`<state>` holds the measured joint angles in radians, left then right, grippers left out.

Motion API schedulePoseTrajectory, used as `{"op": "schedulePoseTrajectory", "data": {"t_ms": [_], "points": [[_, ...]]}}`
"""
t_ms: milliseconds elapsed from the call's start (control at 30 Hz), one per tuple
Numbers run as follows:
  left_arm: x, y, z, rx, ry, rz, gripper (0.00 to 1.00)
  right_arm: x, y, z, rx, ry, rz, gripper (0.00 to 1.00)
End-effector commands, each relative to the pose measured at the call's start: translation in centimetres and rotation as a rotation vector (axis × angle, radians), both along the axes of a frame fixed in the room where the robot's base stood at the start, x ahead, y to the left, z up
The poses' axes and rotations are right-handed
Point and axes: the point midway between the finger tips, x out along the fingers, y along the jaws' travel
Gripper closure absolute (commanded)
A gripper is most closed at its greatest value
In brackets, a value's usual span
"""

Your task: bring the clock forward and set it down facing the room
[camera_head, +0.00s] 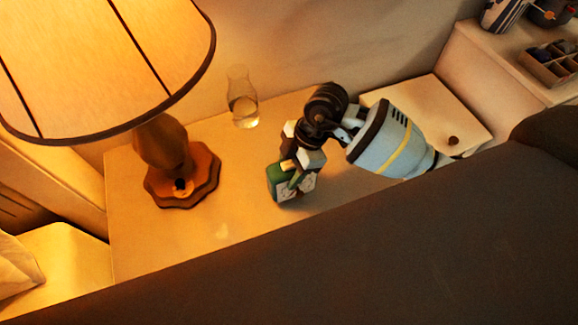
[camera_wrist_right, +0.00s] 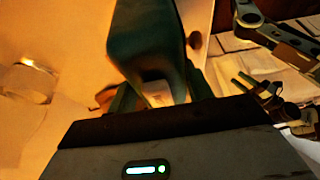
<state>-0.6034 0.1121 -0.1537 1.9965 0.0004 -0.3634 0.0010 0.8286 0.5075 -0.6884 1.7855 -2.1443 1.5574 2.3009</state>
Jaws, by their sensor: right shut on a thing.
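The clock, a small dark green block-like thing (camera_head: 277,185), is at the front middle of the nightstand top (camera_head: 225,200) in the head view. My right gripper (camera_head: 297,168) comes from the upper right and is shut on it. The clock's pale side shows at the lower right, partly hidden by the fingers; I cannot read a dial. I cannot tell whether it touches the top. In the right wrist view the green body (camera_wrist_right: 147,42) stands between the fingers, dark and blurred. My left gripper is not in view.
A lit lamp (camera_head: 172,150) stands left of the clock, its wide shade (camera_head: 105,60) overhanging. A glass (camera_head: 243,105) stands behind. A pale drawer unit (camera_head: 445,105) and a shelf with a divided box (camera_head: 552,62) are right. A dark surface (camera_head: 330,265) fills the foreground.

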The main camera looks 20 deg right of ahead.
Motion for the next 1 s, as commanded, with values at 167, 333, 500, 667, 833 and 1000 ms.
{"op": "schedulePoseTrajectory", "data": {"t_ms": [167, 333, 500, 667, 833, 1000], "points": [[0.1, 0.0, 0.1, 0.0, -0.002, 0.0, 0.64, 0.1, 0.0, 0.1, 0.001, -0.003, 0.0, 0.85], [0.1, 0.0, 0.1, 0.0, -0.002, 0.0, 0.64, 0.0, 0.0, -0.2, 0.0, -0.001, 0.001, 0.41], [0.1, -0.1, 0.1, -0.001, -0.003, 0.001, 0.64, 0.0, 0.0, -0.2, 0.0, -0.001, 0.001, 0.27], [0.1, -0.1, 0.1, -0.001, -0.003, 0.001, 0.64, 0.0, 0.0, -0.2, 0.0, -0.001, 0.001, 0.27], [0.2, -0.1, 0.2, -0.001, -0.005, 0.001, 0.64, 0.1, -0.1, 0.5, 0.0, -0.003, 0.0, 0.27], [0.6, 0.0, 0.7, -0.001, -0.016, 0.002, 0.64, 0.2, -1.1, 3.0, -0.001, -0.008, 0.0, 0.27]]}}
